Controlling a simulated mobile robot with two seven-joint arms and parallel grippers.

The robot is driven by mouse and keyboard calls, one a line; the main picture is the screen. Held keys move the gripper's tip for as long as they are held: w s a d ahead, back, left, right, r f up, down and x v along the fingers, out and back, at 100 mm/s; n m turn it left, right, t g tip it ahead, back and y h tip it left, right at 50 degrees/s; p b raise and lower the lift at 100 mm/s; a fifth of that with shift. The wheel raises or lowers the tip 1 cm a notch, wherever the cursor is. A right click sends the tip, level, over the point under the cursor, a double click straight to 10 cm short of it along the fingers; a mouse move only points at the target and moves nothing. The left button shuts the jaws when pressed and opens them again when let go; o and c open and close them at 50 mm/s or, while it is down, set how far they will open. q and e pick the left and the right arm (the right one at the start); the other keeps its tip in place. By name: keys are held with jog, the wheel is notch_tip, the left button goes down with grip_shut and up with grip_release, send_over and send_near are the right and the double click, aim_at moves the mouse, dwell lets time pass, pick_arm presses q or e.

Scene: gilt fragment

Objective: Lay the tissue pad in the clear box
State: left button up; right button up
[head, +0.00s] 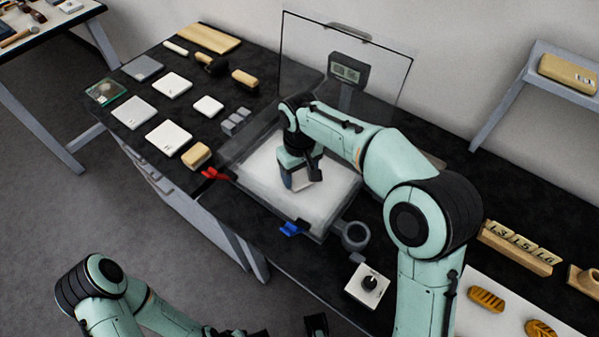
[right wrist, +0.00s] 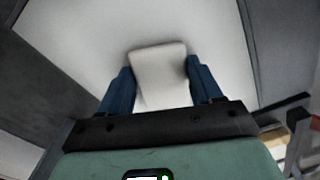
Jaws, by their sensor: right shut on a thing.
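The clear box (head: 253,219) stands on the black bench, with a clear panel upright at its back and a white floor inside. My right gripper (head: 301,184) reaches down inside the box. In the right wrist view its two blue fingers (right wrist: 158,88) are shut on a small white pad, the tissue pad (right wrist: 158,66). The pad is over the white floor; whether it touches the floor I cannot tell. In the head view the gripper mostly hides the pad. My left arm is at the bottom left, and its gripper (head: 316,325) shows only as a dark piece at the bottom edge.
Several pale pads and blocks, including a white pad (head: 168,137), lie on the bench left of the box. A grey ring (head: 355,236) and a knob box (head: 368,286) stand nearby.

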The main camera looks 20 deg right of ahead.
aim_at(299, 177)
jog(key=shift+f, duration=0.15)
jog(key=o, duration=1)
notch_tip(299, 177, up, 12)
jog(key=p, duration=0.2)
jog(key=shift+r+p, duration=0.2)
jog(key=shift+p, duration=0.1)
